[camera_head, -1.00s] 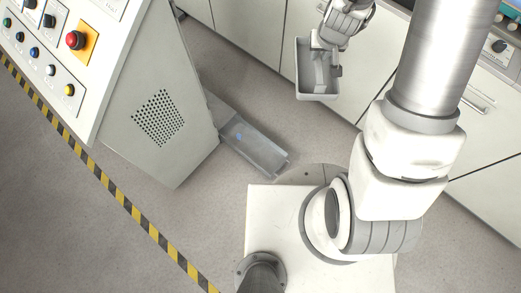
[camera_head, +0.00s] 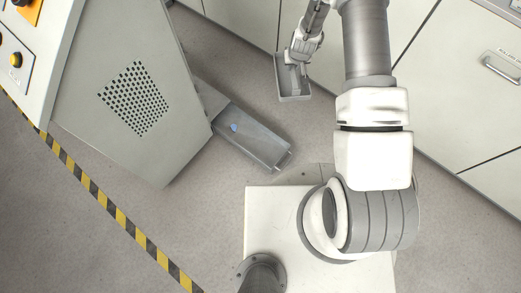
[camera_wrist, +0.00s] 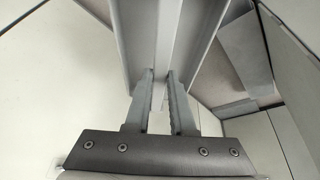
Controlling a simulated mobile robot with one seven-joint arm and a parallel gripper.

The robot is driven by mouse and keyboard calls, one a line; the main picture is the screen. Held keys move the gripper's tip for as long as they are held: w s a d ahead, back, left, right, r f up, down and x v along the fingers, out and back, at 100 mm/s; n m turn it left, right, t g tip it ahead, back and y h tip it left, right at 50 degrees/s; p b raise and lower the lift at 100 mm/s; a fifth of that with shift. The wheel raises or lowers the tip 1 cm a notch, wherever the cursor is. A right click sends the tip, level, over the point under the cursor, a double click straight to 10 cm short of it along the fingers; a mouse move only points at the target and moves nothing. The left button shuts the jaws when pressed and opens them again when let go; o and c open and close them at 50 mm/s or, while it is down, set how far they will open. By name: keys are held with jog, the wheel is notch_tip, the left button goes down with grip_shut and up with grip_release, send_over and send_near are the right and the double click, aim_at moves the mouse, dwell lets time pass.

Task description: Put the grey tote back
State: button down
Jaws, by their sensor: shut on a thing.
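The grey tote (camera_head: 293,97) is a small open box at the top middle of the head view, held above the floor in front of the pale cabinets. My gripper (camera_head: 293,64) reaches into it from above and is shut on it. In the wrist view, the two fingers of my gripper (camera_wrist: 160,78) pinch a thin upright part of the grey tote (camera_wrist: 128,35), whose walls fill the top middle. The tote's inside is partly hidden by the gripper.
Pale cabinets (camera_head: 415,80) line the back and right. A yellow-black stripe (camera_head: 112,208) crosses the floor. Floor between tray and cabinets is clear.

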notch_tip(320, 180, down, 32)
jog(key=a+b, duration=0.2)
jog(key=b, duration=1)
jog(key=s+a+f+b, duration=0.5)
jog(key=s+a+f, duration=0.2)
jog(key=a+f, duration=0.2)
jog(key=shift+s+a+f, duration=0.15)
jog(key=shift+s+f, duration=0.05)
jog(key=shift+f, duration=0.6)
jog(key=shift+f, duration=0.15)
jog(key=shift+f, duration=0.5)
jog(key=c, duration=0.8)
grip_release()
jog(key=shift+o, duration=0.2)
jog(key=shift+r, duration=0.1)
